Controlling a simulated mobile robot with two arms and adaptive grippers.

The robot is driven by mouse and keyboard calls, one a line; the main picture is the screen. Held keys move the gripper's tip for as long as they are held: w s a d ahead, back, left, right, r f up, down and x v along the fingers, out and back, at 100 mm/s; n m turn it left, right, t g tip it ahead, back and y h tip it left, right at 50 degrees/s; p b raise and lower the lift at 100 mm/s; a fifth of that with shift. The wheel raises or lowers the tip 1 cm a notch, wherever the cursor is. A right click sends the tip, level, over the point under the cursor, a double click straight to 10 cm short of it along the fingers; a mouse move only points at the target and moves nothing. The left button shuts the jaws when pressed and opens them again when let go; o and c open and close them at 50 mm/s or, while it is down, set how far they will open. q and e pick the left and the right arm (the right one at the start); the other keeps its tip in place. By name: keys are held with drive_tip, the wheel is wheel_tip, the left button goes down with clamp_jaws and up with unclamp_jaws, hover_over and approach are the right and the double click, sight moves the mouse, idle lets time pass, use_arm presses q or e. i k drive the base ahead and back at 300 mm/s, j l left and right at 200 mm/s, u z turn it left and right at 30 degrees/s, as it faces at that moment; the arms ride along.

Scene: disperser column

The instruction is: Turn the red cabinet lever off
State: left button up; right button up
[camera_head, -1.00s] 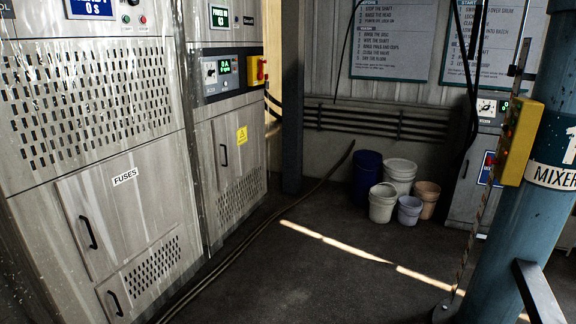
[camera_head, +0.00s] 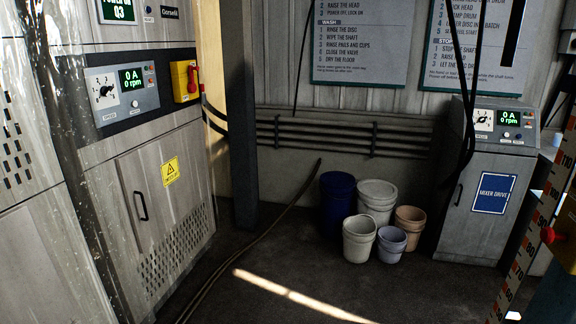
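The red cabinet lever (camera_head: 193,77) is on a yellow switch box (camera_head: 182,81). The box is on the upper right of the grey cabinet front (camera_head: 165,185), beside a control panel (camera_head: 121,92) with a dial and a green display reading 0 A, 0 rpm. The lever looks roughly upright against the box's right part; it is too small to tell its exact setting. Nothing touches it. Neither of my grippers is in view.
Several buckets (camera_head: 376,196) stand by the back wall. A mixer drive cabinet (camera_head: 480,190) is to their right. A cable (camera_head: 258,237) runs along the floor past the cabinet. A ruled post (camera_head: 530,240) and another red knob (camera_head: 548,235) are at the right edge. Floor in front is clear.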

sight(192, 88)
drive_tip(key=i+z, duration=0.15)
drive_tip(key=i, duration=0.8)
drive_tip(key=i+z, duration=0.2)
drive_tip(key=i, duration=0.75)
